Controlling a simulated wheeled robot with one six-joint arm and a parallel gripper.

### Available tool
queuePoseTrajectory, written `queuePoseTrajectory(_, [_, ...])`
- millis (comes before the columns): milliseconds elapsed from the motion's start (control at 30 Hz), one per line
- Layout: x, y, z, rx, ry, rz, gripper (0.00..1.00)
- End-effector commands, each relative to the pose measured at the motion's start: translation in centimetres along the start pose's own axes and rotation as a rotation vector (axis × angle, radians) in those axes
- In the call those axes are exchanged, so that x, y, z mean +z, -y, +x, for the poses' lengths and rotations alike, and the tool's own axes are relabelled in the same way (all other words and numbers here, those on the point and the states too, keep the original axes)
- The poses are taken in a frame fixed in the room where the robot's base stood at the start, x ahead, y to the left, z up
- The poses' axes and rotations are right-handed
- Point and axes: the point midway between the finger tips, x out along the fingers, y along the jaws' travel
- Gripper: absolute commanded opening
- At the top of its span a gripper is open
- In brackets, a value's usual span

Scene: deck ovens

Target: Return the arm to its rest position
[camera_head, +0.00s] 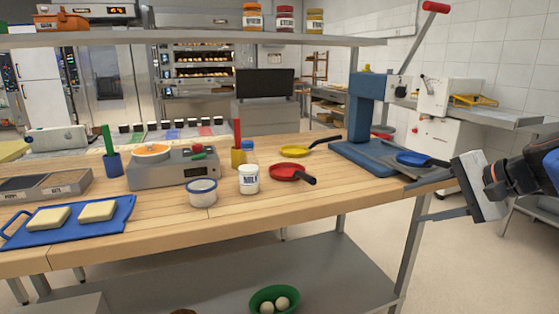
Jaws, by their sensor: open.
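My gripper (426,200) is at the right, just off the right end of the wooden table (330,205). Its jaws are apart and point left towards the table's corner, with nothing seen between them. My arm comes in from the right edge of the picture. A blue pan (420,159) lies close behind the gripper, on or by the blue machine's base. I cannot tell whether the upper finger touches the table edge.
A blue stand machine (362,105) is at the table's right end. A red pan (288,172), a milk jar (248,180) and a white pot (202,192) are on the table. A lower shelf holds a green bowl (262,306). Open floor lies at the lower right.

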Motion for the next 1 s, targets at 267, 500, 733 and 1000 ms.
queuePoseTrajectory(267, [6.3,-8.7,2.5,0.265,0.021,-0.338,0.49])
queuePoseTrajectory(500, [9.0,-15.7,2.7,0.457,0.028,-0.669,0.49])
queuePoseTrajectory(733, [9.6,-20.7,2.2,0.592,0.025,-0.981,0.49])
queuePoseTrajectory(1000, [9.3,-22.8,1.9,0.655,0.017,-1.151,0.49])
